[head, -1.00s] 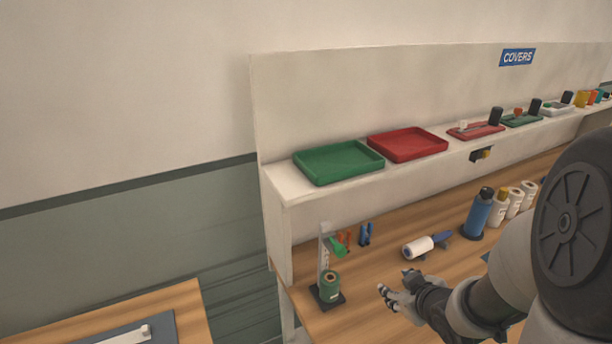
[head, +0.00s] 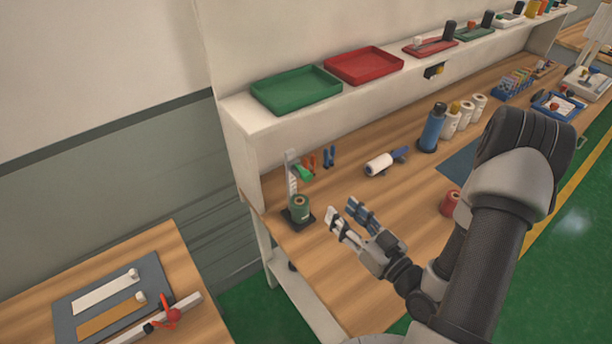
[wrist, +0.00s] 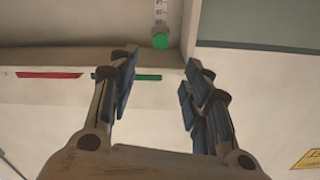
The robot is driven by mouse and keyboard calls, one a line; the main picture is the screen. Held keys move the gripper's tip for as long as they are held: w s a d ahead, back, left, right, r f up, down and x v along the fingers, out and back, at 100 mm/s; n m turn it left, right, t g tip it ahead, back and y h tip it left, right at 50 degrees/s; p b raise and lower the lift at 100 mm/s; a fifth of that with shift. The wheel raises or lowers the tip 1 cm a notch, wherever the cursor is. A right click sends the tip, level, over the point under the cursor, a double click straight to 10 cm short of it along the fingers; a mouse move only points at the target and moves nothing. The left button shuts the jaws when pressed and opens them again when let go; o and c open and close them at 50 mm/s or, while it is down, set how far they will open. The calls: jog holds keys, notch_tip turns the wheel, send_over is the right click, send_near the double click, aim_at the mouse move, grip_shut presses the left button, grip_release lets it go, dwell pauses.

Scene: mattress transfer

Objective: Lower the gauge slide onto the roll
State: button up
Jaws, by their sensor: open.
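The gauge stands near the bench's left end in the head view, with an upright white scale (head: 291,172) and a green slide (head: 304,173) sticking out to its right. The green roll (head: 299,207) stands upright on the dark base (head: 301,221) below the slide, with a visible gap between them. My gripper (head: 347,213) is open and empty, to the right of the roll and apart from it. In the wrist view my open gripper (wrist: 160,68) points toward a round green piece (wrist: 160,41) on a white scale, apparently the slide, beyond the fingertips.
Orange and blue tools (head: 328,157) stand just behind the gauge. A white roller (head: 379,164) lies further right, then a blue bottle (head: 433,128). A shelf with a green tray (head: 296,91) and a red tray (head: 363,66) overhangs the back. A red roll (head: 451,203) is beside my arm.

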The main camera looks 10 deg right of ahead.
aim_at(308, 179)
jog(key=x, duration=1.6)
jog(key=shift+b, duration=0.35)
jog(key=shift+s, duration=0.1)
jog(key=shift+c, duration=0.3)
grip_shut()
jog(key=shift+a, duration=0.1)
